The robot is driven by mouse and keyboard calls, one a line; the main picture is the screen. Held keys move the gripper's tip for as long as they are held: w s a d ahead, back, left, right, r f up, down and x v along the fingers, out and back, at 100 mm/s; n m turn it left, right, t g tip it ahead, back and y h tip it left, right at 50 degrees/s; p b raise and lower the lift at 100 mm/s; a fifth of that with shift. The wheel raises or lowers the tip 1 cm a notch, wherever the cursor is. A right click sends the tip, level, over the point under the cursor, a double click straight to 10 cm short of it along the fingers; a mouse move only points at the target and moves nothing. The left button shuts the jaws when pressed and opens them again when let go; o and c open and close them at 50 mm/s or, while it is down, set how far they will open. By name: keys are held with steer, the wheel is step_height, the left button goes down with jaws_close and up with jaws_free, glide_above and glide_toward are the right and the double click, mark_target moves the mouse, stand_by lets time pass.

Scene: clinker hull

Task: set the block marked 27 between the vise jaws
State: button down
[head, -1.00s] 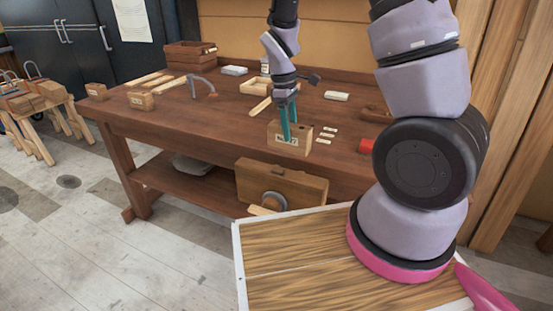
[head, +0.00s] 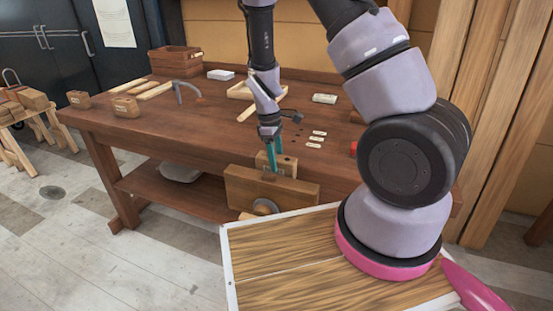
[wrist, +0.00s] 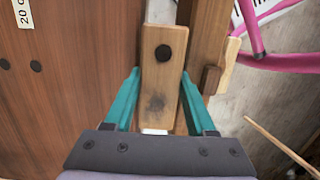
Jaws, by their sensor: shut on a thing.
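My gripper (head: 271,168) is shut on the wooden block (head: 287,163), with a teal finger on each side of it. In the wrist view the block (wrist: 162,75) shows its top with a dark round hole. The front vise jaw (head: 245,188) is a thick wooden board at the bench's front edge. The block's top stands above this jaw in the head view, and its lower part and number are hidden behind it. In the wrist view the block lies between the bench edge and the jaw (wrist: 207,45). I cannot tell whether it touches either.
The vise screw hub (head: 264,206) sticks out in front. A stool with blocks (head: 32,100) stands far left.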

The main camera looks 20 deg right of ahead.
steer(key=shift+c, duration=1.1)
jaws_free()
steer(key=shift+f, duration=0.15)
steer(key=s+d+r+m+t+y, duration=0.15)
steer(key=r+m, duration=0.25)
steer(key=r, duration=1.1)
steer(key=s+d+r+m+t+y, duration=0.1)
steer(key=s+r+m+t+y, duration=0.2)
steer(key=r, duration=1.2)
steer(key=s+d+r+m+t+h, duration=0.1)
steer(key=s+d+r+m+t, duration=0.2)
steer(key=s+r+m, duration=0.5)
steer(key=shift+s+d+r+t, duration=0.15)
steer(key=shift+s+r+t, duration=0.2)
steer(key=shift+s+r, duration=0.6)
steer(key=shift+s+f, duration=0.15)
